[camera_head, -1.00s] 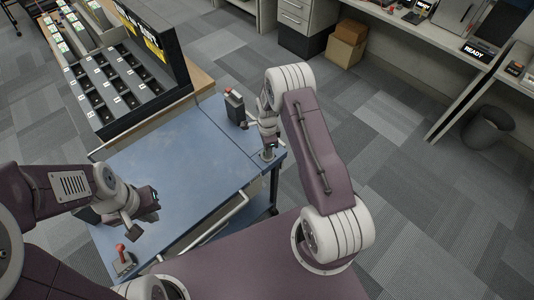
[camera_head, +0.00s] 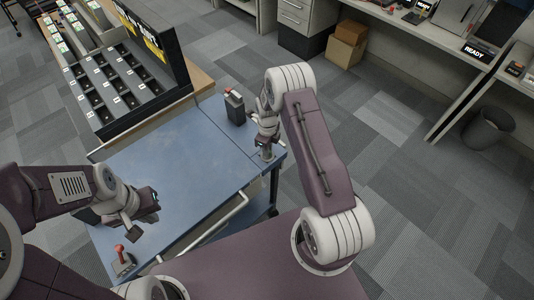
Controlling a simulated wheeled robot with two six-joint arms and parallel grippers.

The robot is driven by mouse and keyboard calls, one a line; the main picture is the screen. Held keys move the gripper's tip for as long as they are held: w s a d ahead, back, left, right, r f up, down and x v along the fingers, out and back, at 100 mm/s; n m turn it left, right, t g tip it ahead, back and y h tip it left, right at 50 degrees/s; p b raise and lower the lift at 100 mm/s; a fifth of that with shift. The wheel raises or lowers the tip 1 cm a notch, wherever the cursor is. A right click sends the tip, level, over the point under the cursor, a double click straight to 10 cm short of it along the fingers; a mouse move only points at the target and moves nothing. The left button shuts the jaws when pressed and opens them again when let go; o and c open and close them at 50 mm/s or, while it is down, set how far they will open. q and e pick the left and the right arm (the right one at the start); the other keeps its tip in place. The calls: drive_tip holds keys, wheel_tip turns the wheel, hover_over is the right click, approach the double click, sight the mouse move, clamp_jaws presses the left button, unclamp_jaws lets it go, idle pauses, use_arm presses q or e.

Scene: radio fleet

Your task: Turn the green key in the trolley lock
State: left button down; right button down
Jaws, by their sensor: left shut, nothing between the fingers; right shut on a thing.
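The trolley (camera_head: 185,165) has a blue top and stands in front of me. A small grey lock fitting (camera_head: 267,154) sits at its right corner. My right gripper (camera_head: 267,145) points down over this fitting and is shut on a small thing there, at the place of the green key. The fingers hide the key, and I cannot make out its colour or angle. My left gripper (camera_head: 131,234) is shut and empty above the trolley's left part, away from the lock.
A dark radio-like block (camera_head: 235,107) stands at the trolley's back edge, close to my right gripper. A red-knobbed lever (camera_head: 120,252) is at the near left corner. A black slotted rack (camera_head: 112,85) stands behind. The middle of the trolley top is clear.

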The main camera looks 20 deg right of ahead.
drive_tip(key=m, duration=0.3)
drive_tip(key=shift+m, duration=0.3)
drive_tip(key=m, duration=0.4)
drive_tip(key=c, duration=1.4)
unclamp_jaws()
drive_tip(key=shift+r, duration=0.1)
wheel_tip(320, 180, up, 9)
drive_tip(key=shift+f+b, duration=0.1)
drive_tip(key=shift+b, duration=0.7)
